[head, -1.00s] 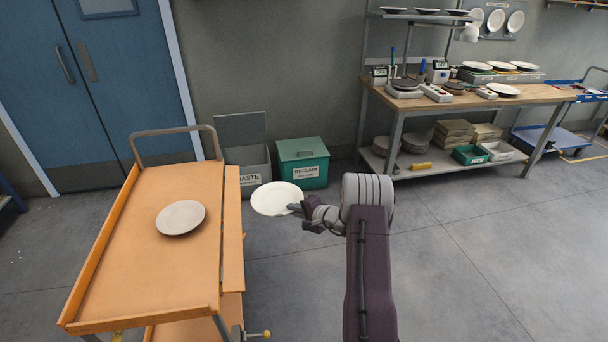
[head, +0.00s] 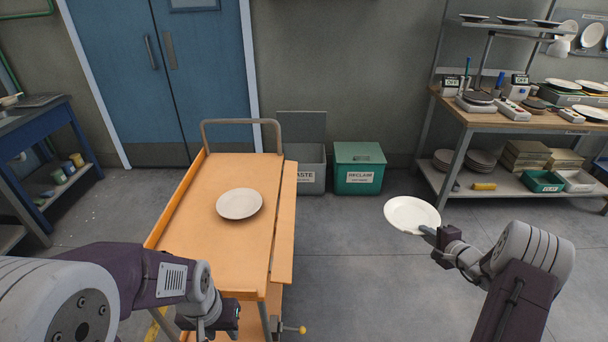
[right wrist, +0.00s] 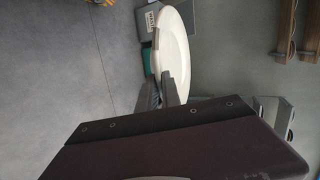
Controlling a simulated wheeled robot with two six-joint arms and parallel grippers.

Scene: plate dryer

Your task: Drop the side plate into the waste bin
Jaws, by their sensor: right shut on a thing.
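A white side plate (head: 412,214) is held at its rim by my right gripper (head: 430,233), out over the open floor. The plate also shows in the right wrist view (right wrist: 175,45), with the gripper fingers (right wrist: 160,92) shut on its edge. The grey waste bin (head: 308,172), lid raised against the wall, stands behind the cart; its label is partly hidden by the cart. The held plate is nearer to me and to the right of the bin. My left gripper (head: 215,325) is low at the cart's near end; its fingers are not clear.
Another plate (head: 240,203) lies on the orange cart (head: 190,235). A green, closed reclaim bin (head: 360,170) stands right of the waste bin. A workbench (head: 480,118) is at the right, a blue table (head: 40,120) at the left. The floor between cart and workbench is clear.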

